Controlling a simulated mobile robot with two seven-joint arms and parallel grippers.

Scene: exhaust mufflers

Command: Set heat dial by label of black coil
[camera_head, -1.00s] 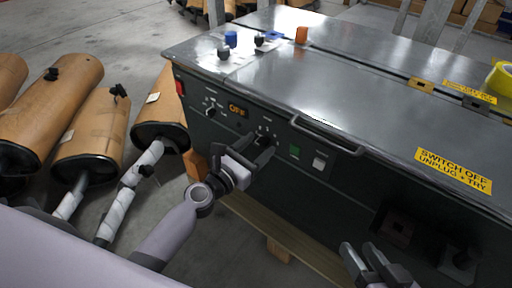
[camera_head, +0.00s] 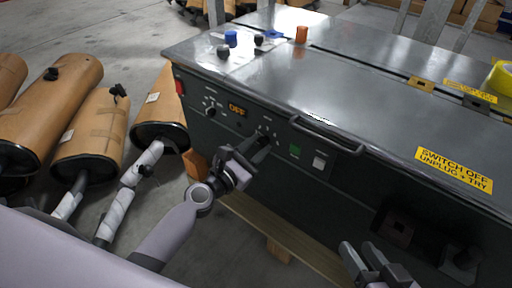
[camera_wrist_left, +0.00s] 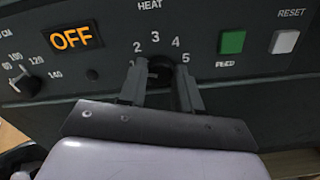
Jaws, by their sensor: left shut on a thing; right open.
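The heat dial (camera_wrist_left: 160,66) is a black knob on the machine's dark front panel, under the word HEAT, with the numbers 2 to 5 showing around it. My left gripper (camera_wrist_left: 162,88) is shut on the dial, one finger on each side; it also shows in the head view (camera_head: 262,143). The fingers partly cover the scale, and I cannot tell the dial's pointer setting. Two small black pieces (camera_head: 223,51) (camera_head: 258,40) lie on the machine top; I cannot tell which is the black coil or read any label. My right gripper (camera_head: 368,262) is open and empty, at lower right.
An orange OFF display (camera_wrist_left: 72,38) and another knob (camera_wrist_left: 25,84) are left of the dial; a green button (camera_wrist_left: 232,42) and a white RESET button (camera_wrist_left: 284,41) are right. A handle (camera_head: 328,138) juts out nearby. Blue and orange pieces (camera_head: 231,39) (camera_head: 301,34) are on top.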

